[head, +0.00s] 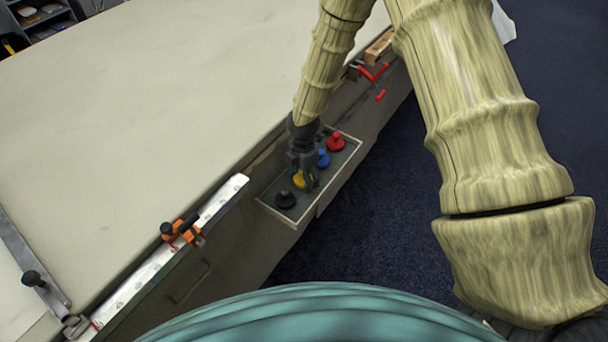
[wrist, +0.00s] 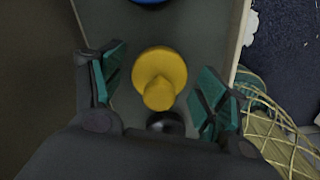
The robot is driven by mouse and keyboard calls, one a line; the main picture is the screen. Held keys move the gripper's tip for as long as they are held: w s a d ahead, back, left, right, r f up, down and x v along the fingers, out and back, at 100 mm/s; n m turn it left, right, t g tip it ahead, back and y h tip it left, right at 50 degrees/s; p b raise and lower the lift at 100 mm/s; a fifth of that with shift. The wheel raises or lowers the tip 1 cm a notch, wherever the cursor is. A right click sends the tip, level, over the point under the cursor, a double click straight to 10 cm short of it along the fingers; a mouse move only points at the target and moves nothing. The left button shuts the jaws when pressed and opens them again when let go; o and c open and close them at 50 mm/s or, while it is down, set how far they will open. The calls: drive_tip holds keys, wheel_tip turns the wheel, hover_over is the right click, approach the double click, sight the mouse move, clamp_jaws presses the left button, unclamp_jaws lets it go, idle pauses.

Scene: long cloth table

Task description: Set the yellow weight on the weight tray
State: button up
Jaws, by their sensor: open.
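The yellow weight (head: 298,180) stands upright in a shallow grey tray (head: 330,192) with a pale rim at the table's edge. It also shows in the wrist view (wrist: 160,72), with its knob towards the camera. My gripper (head: 305,178) points down over the tray. In the wrist view my gripper (wrist: 158,85) is open, with one teal-padded finger on each side of the yellow weight and a visible gap to both. In the head view the gripper partly hides the weight. Whether this tray is the task's weight tray, I cannot tell.
In the same tray, a black weight (head: 285,199) stands on the near side, with blue (head: 323,158) and red (head: 336,141) weights beyond. A metal rail with an orange clamp (head: 182,232) lies along the table edge. The pale tabletop (head: 170,90) is largely clear.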

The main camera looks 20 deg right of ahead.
wheel_tip(320, 180, up, 12)
drive_tip(key=shift+r+b, duration=0.1)
drive_tip(key=shift+b, duration=0.45)
idle(0.4)
